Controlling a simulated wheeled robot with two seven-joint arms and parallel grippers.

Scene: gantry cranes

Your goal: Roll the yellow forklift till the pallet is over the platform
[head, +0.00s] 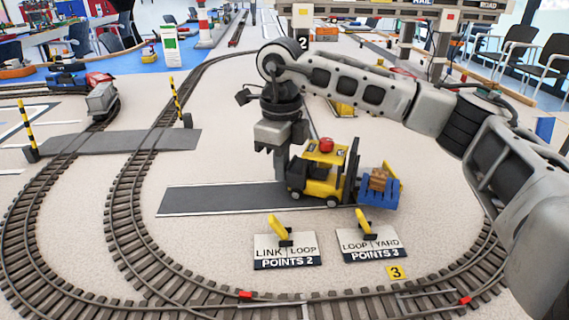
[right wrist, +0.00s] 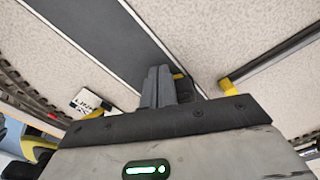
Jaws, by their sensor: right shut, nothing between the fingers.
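The yellow forklift (head: 322,182) stands upright on the right part of a dark grey strip, with a red knob on its roof. Its mast faces right. At its forks is a blue pallet (head: 382,194) with a brown box (head: 378,179) on it. My right gripper (head: 279,172) points down at the forklift's rear, on its left side. Its fingers are shut and empty; I cannot tell whether they touch the forklift. The shut fingers also show in the right wrist view (right wrist: 160,85). I cannot make out a separate platform. My left gripper is out of view.
The grey strip (head: 215,199) is bare to the left of the forklift. Points 2 (head: 287,252) and Points 3 (head: 374,244) levers stand in front. Curved rail tracks (head: 128,205) run left and along the front. My right arm spans the upper right.

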